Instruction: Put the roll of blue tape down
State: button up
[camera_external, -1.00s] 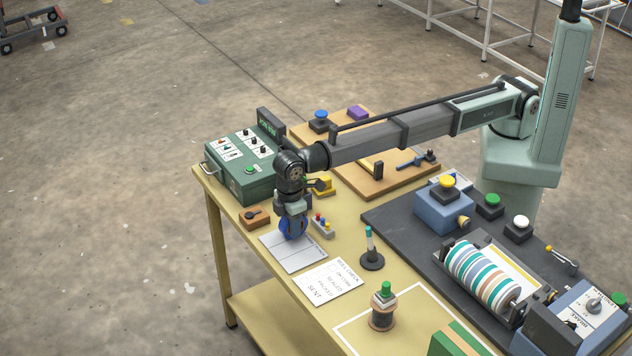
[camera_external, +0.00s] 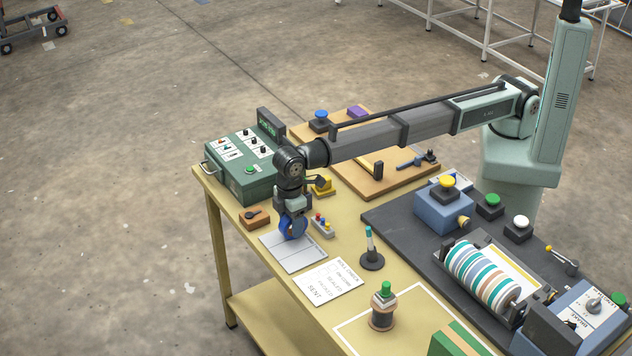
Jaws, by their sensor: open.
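The roll of blue tape (camera_external: 296,230) stands on edge at the white sheet (camera_external: 291,258) near the table's left end. My gripper (camera_external: 293,222) is right above and around the roll, pointing down. Its jaws are open, with the fingers close beside the roll's upper part. The fingers and the arm hide part of the roll. I cannot tell whether a finger still touches it.
A green control box (camera_external: 240,170) stands behind, a small brown block (camera_external: 255,217) to the left, and a block with coloured pegs (camera_external: 323,227) to the right. A printed card (camera_external: 329,281) lies in front. A pen stand (camera_external: 371,258) is further right.

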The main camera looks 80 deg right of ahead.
notch_tip(320, 180, up, 11)
jog(key=shift+f, duration=0.1)
dwell(0.3)
